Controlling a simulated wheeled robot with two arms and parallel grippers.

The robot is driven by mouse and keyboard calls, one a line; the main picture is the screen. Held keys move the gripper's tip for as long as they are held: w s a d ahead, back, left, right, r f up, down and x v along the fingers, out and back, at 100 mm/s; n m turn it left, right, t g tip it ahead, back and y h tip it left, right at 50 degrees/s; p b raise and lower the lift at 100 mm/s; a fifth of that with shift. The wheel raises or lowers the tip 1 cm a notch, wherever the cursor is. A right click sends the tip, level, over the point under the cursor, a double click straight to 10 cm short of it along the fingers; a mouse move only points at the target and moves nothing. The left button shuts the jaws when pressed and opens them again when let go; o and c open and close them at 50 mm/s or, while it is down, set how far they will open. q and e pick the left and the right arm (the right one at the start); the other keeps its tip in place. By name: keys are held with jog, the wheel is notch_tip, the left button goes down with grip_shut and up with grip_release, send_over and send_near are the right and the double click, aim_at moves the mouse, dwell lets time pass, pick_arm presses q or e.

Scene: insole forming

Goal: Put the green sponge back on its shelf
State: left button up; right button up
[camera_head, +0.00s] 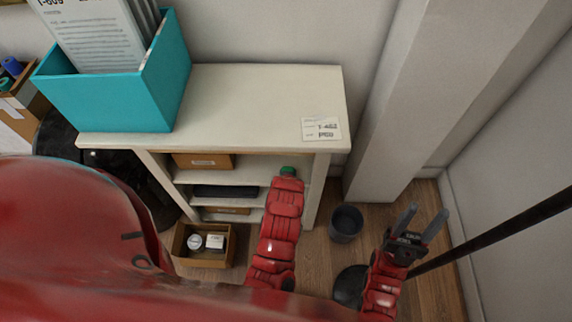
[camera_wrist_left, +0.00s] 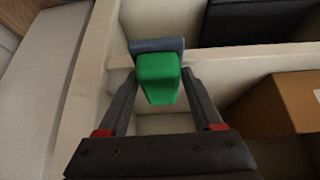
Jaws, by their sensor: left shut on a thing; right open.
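The green sponge (camera_wrist_left: 158,78) is between the two dark fingers of my left gripper (camera_wrist_left: 158,70), which is shut on it. In the head view a small green part of the sponge (camera_head: 288,171) shows just beyond the end of my left arm, at the right side of the shelf unit's (camera_head: 335,90) open front. The left fingers are hidden there by the arm. In the left wrist view the sponge is in front of pale shelf boards (camera_wrist_left: 110,60); whether it touches one I cannot tell. My right gripper (camera_head: 424,225) is open and empty at the lower right.
The shelves hold a cardboard box (camera_head: 203,161) and a dark flat item (camera_head: 225,191). A teal file box (camera_head: 115,98) stands on top. An open carton (camera_head: 178,242) and a dark bin (camera_head: 346,223) are on the floor. A pillar (camera_head: 420,100) stands to the right.

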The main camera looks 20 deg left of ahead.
pick_arm(q)
jog(key=w, duration=0.2)
jog(key=w+a, duration=0.1)
jog(key=w, duration=0.3)
jog(key=shift+a, duration=0.4)
jog(key=shift+s, duration=0.1)
jog(key=shift+f, duration=0.2)
jog(key=o, duration=1.3)
